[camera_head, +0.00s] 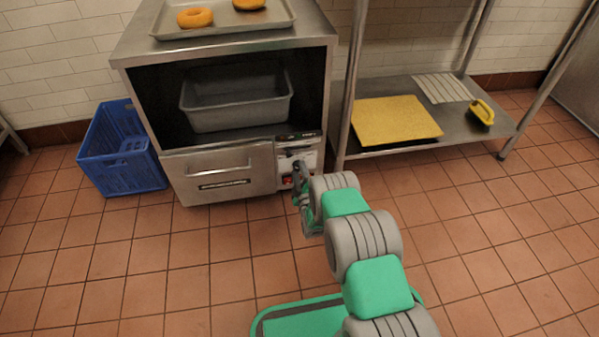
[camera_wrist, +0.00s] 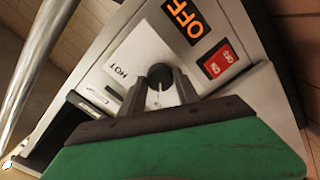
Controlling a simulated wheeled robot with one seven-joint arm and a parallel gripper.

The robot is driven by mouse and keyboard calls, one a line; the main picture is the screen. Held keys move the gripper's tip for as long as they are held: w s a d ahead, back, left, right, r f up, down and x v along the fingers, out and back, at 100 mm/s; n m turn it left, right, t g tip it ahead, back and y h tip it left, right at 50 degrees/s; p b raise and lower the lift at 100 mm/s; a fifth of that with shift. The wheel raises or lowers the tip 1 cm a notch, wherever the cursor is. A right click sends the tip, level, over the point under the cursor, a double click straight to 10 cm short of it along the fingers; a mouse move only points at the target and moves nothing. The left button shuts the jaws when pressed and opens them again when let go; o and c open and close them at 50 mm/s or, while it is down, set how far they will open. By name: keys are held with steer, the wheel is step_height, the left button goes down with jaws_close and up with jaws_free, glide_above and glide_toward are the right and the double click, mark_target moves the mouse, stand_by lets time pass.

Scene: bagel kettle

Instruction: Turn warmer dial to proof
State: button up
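The warmer (camera_head: 222,172) is a steel cabinet with a control panel on its lower right front. In the wrist view the panel (camera_wrist: 120,68) carries a round black dial (camera_wrist: 160,75), an orange OFF label (camera_wrist: 184,18) and a HOT label (camera_wrist: 118,72). No proof label can be made out. My gripper (camera_wrist: 160,82) is at the dial, its two dark fingers apart, one on each side of it. I cannot tell whether they touch it. In the head view my gripper (camera_head: 298,168) is at the panel and hides the dial.
A red switch (camera_wrist: 216,61) sits on the panel near the OFF label. A grey tub (camera_head: 237,116) is inside the warmer's open upper bay. A blue crate (camera_head: 122,150) stands to the left. A steel shelf (camera_head: 455,122) with a yellow board stands right. The tiled floor is clear in front.

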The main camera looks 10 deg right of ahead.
steer(key=o, duration=0.4)
steer(key=shift+o, duration=0.2)
steer(key=shift+s, duration=0.1)
steer(key=s+p, duration=0.3)
steer(key=s, duration=0.4)
steer(key=shift+s, duration=0.35)
